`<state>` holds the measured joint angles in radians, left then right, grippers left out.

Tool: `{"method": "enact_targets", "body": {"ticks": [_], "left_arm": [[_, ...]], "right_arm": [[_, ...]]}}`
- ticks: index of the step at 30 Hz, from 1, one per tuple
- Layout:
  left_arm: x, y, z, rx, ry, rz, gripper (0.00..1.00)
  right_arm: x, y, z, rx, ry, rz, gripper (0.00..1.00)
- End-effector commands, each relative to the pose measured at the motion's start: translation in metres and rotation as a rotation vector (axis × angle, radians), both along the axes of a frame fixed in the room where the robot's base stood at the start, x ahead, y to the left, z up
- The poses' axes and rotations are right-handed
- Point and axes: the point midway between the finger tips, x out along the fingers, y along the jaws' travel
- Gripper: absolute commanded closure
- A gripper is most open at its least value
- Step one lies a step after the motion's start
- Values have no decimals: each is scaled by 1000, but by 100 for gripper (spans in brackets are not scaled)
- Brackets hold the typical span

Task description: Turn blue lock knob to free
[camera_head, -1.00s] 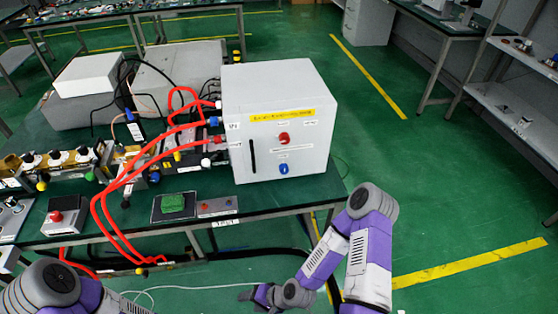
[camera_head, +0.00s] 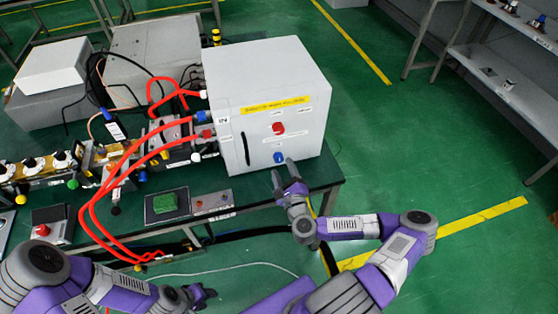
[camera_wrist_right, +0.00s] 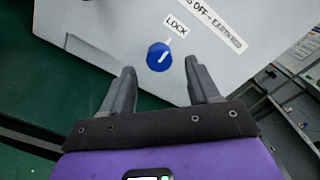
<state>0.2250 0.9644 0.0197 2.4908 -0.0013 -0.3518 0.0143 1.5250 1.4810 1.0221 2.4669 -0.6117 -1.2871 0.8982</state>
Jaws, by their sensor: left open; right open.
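The blue lock knob (camera_head: 279,157) sits low on the front of the white box (camera_head: 240,85), below a red knob (camera_head: 277,128). In the right wrist view the blue knob (camera_wrist_right: 158,56) shows a white pointer line aimed towards the "LOCK" label (camera_wrist_right: 176,25). My right gripper (camera_head: 284,175) is open just in front of the blue knob. In the wrist view the knob appears beyond and between its two fingers (camera_wrist_right: 162,84), with no contact visible. My left gripper (camera_head: 203,294) is open and empty low in the head view, away from the box.
Red hoses (camera_head: 88,212) run from the box's left side over the table's front edge. A green block (camera_head: 165,203) and a small grey switch panel (camera_head: 213,203) lie on the table left of my right gripper. Open floor lies right of the table.

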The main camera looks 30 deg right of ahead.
Motion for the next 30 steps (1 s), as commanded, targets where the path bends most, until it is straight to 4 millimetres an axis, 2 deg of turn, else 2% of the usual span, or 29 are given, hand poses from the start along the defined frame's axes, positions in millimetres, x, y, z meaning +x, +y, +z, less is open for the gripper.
{"method": "enact_targets", "body": {"ticks": [3, 7, 18, 20, 27, 30], "left_arm": [[0, 0, -1, 0, 0, 0, 57], [0, 0, -2, 0, 0, 0, 57], [0, 0, -3, 0, 0, 0, 57], [0, 0, -3, 0, 0, 0, 57], [0, 0, -3, 0, 0, 0, 57], [0, 0, -3, 0, 0, 0, 57]], "right_arm": [[19, -4, 0, -1, 0, 1, 40], [33, -7, 0, -1, 1, 2, 40], [41, -9, 0, -1, 2, 3, 40], [40, -9, 0, -1, 2, 3, 47], [40, -9, 0, -1, 3, 4, 84], [40, -9, 0, -1, 3, 4, 96]]}}
